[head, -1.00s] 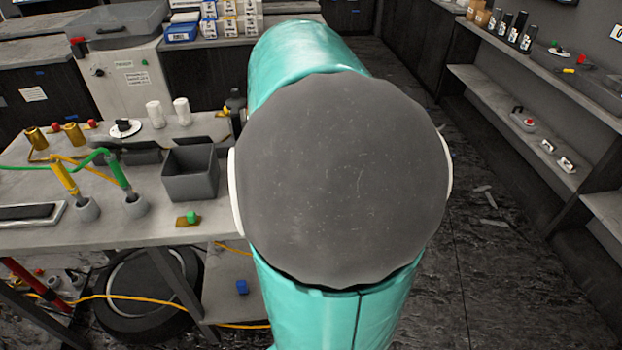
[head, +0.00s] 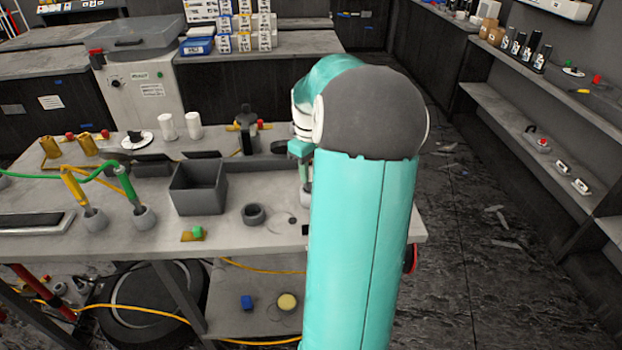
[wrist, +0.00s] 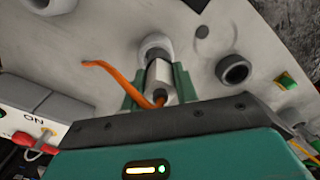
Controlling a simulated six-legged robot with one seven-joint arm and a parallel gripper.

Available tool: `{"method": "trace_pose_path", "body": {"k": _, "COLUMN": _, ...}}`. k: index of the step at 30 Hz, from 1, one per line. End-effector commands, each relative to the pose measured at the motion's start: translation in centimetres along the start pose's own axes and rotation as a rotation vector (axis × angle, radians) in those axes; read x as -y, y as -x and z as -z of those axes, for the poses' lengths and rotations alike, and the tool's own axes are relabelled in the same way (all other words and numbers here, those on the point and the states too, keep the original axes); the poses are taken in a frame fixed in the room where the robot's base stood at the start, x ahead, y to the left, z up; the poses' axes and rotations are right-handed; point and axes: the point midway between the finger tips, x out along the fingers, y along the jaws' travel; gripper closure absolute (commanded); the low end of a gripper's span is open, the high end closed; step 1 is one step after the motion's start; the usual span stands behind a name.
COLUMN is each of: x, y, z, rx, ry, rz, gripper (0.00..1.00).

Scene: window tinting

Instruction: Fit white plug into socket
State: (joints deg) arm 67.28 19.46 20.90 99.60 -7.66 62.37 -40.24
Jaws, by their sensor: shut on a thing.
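The white plug (wrist: 158,78) with an orange cable (wrist: 110,78) sits between the green fingers of my gripper (wrist: 158,88) in the wrist view. The gripper is shut on it. The plug's far end meets the pale round socket (wrist: 156,44) on the worktop. I cannot tell how deep it is in the socket. In the head view my gripper (head: 303,160) points down over the right part of the bench. My arm hides much of it, and the plug cannot be made out there. A grey round base, likely the socket (head: 305,199), shows just below the fingers.
A dark ring (head: 252,214) lies left of the gripper, near an open grey bin (head: 197,188). Yellow and green cable plugs stand in round holders (head: 145,217) farther left. A black and yellow fixture (head: 246,128) stands behind.

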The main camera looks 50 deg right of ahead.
Motion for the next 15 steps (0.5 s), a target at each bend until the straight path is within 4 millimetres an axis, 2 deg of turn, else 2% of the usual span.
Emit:
{"method": "trace_pose_path", "body": {"k": 5, "x": -0.8, "y": -1.1, "z": 0.3, "rx": 0.000, "ry": 0.000, "rz": 0.001, "gripper": 0.94}}
{"method": "trace_pose_path", "body": {"k": 11, "x": -0.9, "y": -3.9, "z": 0.3, "rx": 0.001, "ry": -0.001, "rz": 0.002, "gripper": 0.94}}
{"method": "trace_pose_path", "body": {"k": 15, "x": -0.9, "y": -4.1, "z": 0.3, "rx": -0.001, "ry": -0.001, "rz": -0.001, "gripper": 0.94}}
